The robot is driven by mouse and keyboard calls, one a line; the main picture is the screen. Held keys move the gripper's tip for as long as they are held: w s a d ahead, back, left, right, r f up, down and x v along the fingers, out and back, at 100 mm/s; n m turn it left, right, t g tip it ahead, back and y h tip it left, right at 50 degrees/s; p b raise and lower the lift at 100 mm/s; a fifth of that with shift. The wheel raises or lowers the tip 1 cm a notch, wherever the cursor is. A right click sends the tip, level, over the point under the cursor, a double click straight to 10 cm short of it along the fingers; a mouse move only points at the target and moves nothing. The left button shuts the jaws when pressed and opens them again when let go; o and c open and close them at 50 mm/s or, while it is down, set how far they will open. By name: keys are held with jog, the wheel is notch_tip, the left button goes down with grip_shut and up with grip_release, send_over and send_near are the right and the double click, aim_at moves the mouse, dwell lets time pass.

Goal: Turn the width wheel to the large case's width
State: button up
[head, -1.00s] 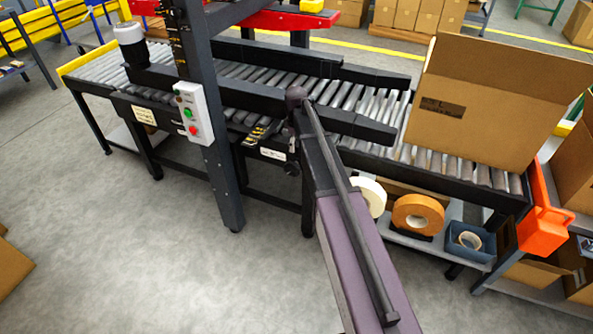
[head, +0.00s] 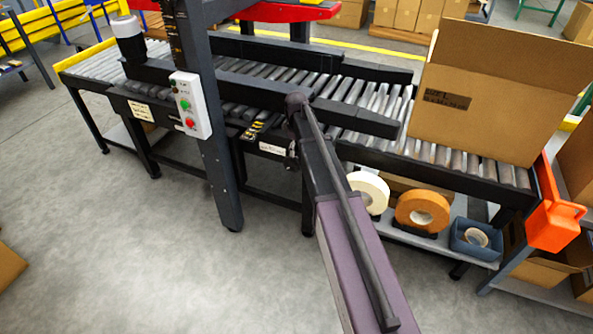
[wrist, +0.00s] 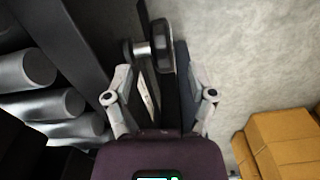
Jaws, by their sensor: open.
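The width wheel appears in the wrist view as a dark rounded rim or handle (wrist: 161,46) on a short silver shaft, seen nearly edge-on beside the machine's dark frame. My gripper (wrist: 162,84) is open, its two fingers spread, with the wheel just beyond the fingertips and roughly between them. I see no contact. In the head view my arm hides the gripper and most of the wheel area. The large case (head: 490,95), an open brown carton with a dark printed label, stands on the right part of the roller conveyor (head: 435,155).
A control box with green and red buttons (head: 190,105) is on the upright post (head: 222,180). Tape rolls (head: 422,211) and a blue bin (head: 475,240) sit on the shelf below. An orange part (head: 554,222) juts out at the conveyor's right end.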

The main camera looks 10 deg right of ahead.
aim_at(297, 165)
jog(key=shift+f+b, duration=4.05)
jog(key=shift+f, duration=0.3)
grip_shut()
jog(key=shift+a, duration=0.1)
